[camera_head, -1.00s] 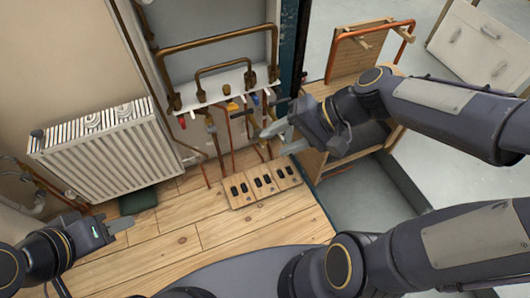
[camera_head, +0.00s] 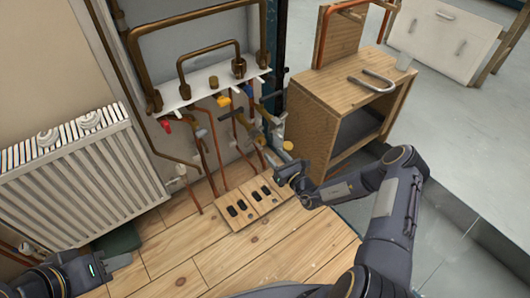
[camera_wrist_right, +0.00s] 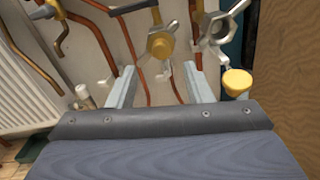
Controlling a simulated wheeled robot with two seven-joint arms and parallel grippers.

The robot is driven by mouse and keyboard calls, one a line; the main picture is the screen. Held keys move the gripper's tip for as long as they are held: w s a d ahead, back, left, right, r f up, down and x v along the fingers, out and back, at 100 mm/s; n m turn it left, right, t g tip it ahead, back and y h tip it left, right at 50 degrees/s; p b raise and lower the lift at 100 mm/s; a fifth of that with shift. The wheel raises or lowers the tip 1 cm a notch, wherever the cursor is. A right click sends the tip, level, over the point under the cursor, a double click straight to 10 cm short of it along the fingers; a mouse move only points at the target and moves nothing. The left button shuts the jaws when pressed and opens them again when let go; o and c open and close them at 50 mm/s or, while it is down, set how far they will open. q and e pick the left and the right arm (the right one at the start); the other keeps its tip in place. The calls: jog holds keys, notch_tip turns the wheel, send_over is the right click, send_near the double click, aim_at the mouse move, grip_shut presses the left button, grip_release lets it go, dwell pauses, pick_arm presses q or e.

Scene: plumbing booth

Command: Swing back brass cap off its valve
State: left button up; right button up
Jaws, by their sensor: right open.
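A row of valves on pipes stands below the white manifold shelf (camera_head: 200,92). A round yellow brass-coloured cap (camera_wrist_right: 237,80) sits at the right of the right wrist view, just outside the right finger; it also shows in the head view (camera_head: 288,146). A brass valve body with a grey lever (camera_wrist_right: 160,45) is ahead between my fingers, with a ring-ended grey fitting (camera_wrist_right: 216,30) to its right. My right gripper (camera_wrist_right: 161,88) is open and empty, close to the pipes. My left gripper (camera_head: 118,262) is low at the left, away from the valves; its jaw opening is unclear.
A white radiator (camera_head: 75,180) stands at the left. A wooden cabinet (camera_head: 310,130) stands close right of the pipes. A switch board (camera_head: 250,204) lies on the wooden floor (camera_head: 180,255) below. Copper pipes crowd the space around the valves.

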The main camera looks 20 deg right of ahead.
aim_at(264, 143)
jog(key=b+x, duration=0.1)
jog(key=x, duration=0.3)
jog(key=b+x, duration=0.1)
jog(key=x, duration=0.1)
jog(key=shift+w+a+f+b, duration=0.1)
jog(key=shift+w+f+b, duration=0.15)
jog(key=shift+w+b, duration=0.1)
jog(key=shift+w+a+r, duration=0.1)
jog(key=shift+w+a, duration=0.05)
jog(key=shift+w, duration=0.3)
jog(key=shift+r, duration=0.1)
grip_shut()
